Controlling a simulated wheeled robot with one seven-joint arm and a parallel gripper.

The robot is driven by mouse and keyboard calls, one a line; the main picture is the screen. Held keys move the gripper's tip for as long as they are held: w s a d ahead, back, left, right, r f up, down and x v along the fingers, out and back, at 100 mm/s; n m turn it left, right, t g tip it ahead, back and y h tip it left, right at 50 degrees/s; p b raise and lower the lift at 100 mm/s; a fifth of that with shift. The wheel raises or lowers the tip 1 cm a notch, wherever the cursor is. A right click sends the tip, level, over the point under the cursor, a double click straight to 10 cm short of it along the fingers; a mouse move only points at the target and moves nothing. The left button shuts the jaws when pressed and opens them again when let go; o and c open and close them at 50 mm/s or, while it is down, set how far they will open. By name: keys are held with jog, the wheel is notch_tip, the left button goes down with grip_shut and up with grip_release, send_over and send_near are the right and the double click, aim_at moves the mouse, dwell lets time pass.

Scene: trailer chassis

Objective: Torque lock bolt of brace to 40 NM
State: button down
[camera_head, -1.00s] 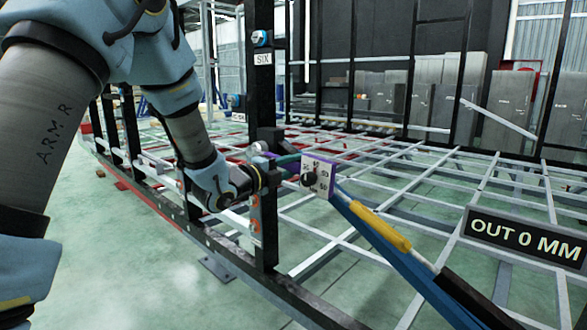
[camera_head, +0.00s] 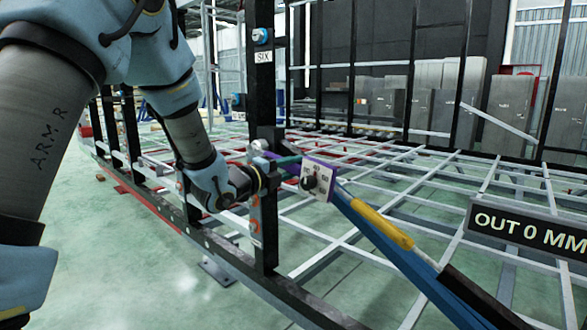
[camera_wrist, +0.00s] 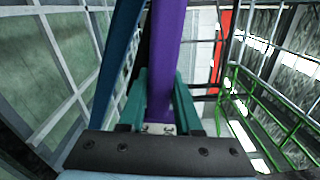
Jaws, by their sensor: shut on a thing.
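My gripper (camera_head: 282,159), with teal fingers, is at the black post marked SIX. In the wrist view the teal fingers (camera_wrist: 158,100) are shut around a purple bar (camera_wrist: 166,60), which runs away from me. In the head view the purple bar (camera_head: 322,162) shows behind a white plate with a black knob (camera_head: 319,182); the plate's lettering is too small to read. The blue brace (camera_head: 375,232), with a yellow sleeve (camera_head: 383,227), slopes down to the lower right. It also shows left of the purple bar in the wrist view (camera_wrist: 117,65). I cannot make out the lock bolt for certain.
The black post (camera_head: 263,100) stands close beside my gripper, with a blue-capped fitting (camera_head: 262,36) near its top. A sign (camera_head: 530,233) reads "OUT 0 MM". A pale lattice of chassis beams (camera_head: 440,185) fills the right. Green floor (camera_head: 130,260) is open at lower left.

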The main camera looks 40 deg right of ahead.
jog(key=shift+w+f+m+b, duration=0.2)
jog(key=shift+f+m+b, duration=0.5)
jog(key=shift+b, duration=1.05)
jog(key=shift+w+f+m+b, duration=0.2)
jog(key=shift+f+m+b, duration=0.45)
jog(key=shift+b, duration=1.1)
jog(key=shift+w+a+f+m+b, duration=0.1)
jog(key=shift+w+f+m+b, duration=0.3)
jog(key=shift+b, duration=0.6)
jog(key=shift+w+a+f+m+b, duration=0.1)
jog(key=shift+f+m+b, duration=0.15)
jog(key=shift+f+b, duration=0.55)
jog(key=shift+w+f+m+b, duration=0.15)
jog(key=shift+f+m+b, duration=0.15)
jog(key=shift+b, duration=0.9)
jog(key=shift+s+r+n, duration=0.2)
jog(key=shift+r+n, duration=0.1)
jog(key=shift+r, duration=0.15)
jog(key=shift+s+a+b, duration=0.2)
jog(key=shift+a+b, duration=0.1)
jog(key=shift+a, duration=0.65)
jog(key=shift+s+a+b, duration=0.2)
jog(key=shift+a+b, duration=0.05)
jog(key=shift+a, duration=0.75)
jog(key=shift+s+a+b, duration=0.2)
jog(key=shift+a+b, duration=0.1)
jog(key=shift+a, duration=0.65)
